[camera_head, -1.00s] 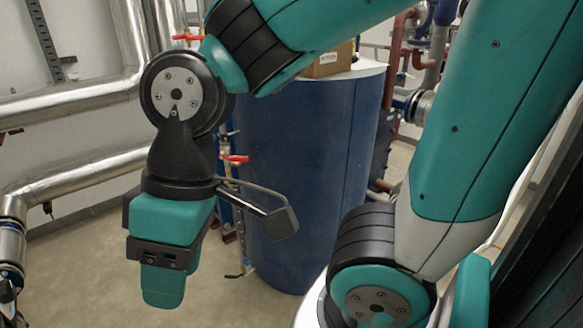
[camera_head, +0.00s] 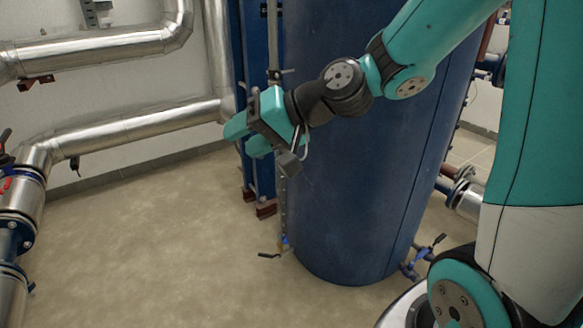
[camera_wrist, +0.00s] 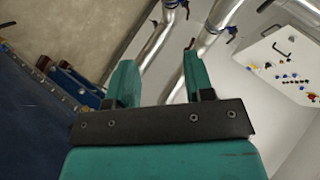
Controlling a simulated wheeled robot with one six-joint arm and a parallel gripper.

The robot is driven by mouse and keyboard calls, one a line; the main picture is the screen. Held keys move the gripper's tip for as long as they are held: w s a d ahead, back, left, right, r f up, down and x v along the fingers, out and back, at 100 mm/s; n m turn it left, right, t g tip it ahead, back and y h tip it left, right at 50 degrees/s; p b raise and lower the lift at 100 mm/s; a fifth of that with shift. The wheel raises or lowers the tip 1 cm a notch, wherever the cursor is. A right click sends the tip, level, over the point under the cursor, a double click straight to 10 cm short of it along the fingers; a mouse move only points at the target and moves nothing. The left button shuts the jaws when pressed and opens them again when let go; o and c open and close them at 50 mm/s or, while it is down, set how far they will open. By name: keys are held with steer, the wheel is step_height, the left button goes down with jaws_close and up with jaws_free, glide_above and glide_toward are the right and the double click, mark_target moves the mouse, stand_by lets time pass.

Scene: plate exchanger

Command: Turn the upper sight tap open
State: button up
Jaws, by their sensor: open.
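My gripper (camera_head: 244,140) points left in the head view, in front of the blue frame beside the tank. In the wrist view its two teal fingers (camera_wrist: 160,78) are spread apart with nothing between them. I cannot make out the upper sight tap or a red handle on the tank in either current view. A thin upright sight pipe (camera_head: 284,205) runs along the tank's left side, partly hidden by my gripper. A small black handle (camera_head: 268,255) sticks out near its foot.
The large blue tank (camera_head: 365,190) stands behind my arm. Silvery pipes (camera_head: 120,132) run along the left wall, with open floor (camera_head: 150,240) before them. The wrist view shows a white control panel (camera_wrist: 280,62) at the right.

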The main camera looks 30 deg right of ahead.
steer(key=w+d+f+m+t+h+b, duration=0.45)
steer(key=d+f+m+b, duration=0.4)
steer(key=d, duration=0.45)
steer(key=w+d+f+m+t+h+b, duration=0.45)
steer(key=d+f+m+t+b, duration=0.35)
steer(key=d, duration=0.5)
steer(key=w, duration=0.5)
steer(key=w+n+g+p, duration=0.1)
steer(key=w, duration=0.5)
steer(key=w+f+g+p, duration=0.1)
steer(key=w, duration=0.4)
steer(key=shift+w+a+n+g+y, duration=0.25)
steer(key=shift+w+a+y, duration=0.05)
steer(key=shift+w+a, duration=0.1)
steer(key=shift+s, duration=0.1)
steer(key=shift+c, duration=0.5)
jaws_close()
